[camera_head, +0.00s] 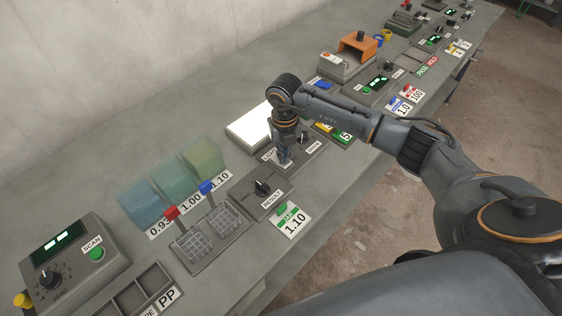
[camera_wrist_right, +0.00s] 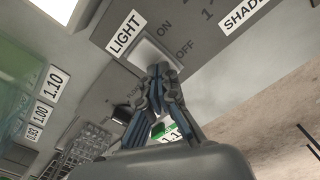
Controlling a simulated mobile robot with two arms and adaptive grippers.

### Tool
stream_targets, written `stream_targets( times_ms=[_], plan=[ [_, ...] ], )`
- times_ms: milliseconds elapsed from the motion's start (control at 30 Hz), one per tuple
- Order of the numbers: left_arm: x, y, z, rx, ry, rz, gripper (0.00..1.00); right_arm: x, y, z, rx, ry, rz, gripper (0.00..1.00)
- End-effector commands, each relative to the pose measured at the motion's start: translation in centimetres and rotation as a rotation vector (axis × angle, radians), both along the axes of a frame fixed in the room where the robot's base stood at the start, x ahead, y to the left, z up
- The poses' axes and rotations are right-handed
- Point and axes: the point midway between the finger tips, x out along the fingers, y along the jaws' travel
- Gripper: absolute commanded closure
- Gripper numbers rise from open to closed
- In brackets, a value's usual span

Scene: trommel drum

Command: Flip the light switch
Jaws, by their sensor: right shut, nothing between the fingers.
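The light switch (camera_wrist_right: 150,50) is a pale rocker on a grey panel in the right wrist view, with a LIGHT label (camera_wrist_right: 124,35) and ON and OFF printed beside it. In the head view the switch (camera_head: 283,164) shows only partly under my right gripper (camera_head: 284,157). My right gripper also shows in the right wrist view (camera_wrist_right: 160,72), shut and empty, with its fingertips at the edge of the switch. I cannot tell whether they touch it. A white panel (camera_head: 248,127) behind the gripper is brightly lit. My left gripper is not in view.
A panel with a black knob and RESULT label (camera_head: 272,199) stands at the near side. An orange device (camera_head: 358,46) and more panels stand farther along the bench.

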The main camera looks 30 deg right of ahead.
Motion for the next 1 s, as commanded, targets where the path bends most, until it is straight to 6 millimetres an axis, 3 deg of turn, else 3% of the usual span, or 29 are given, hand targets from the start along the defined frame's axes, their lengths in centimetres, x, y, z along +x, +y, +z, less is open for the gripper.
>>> stream_targets(
  times_ms=[467,1000],
  plan=[
    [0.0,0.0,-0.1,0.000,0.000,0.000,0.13,0.0,0.0,-0.1,0.000,0.000,0.000,1.00],
    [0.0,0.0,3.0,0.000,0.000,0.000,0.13,0.0,0.0,4.2,-0.001,0.000,0.000,1.00]
  ],
)
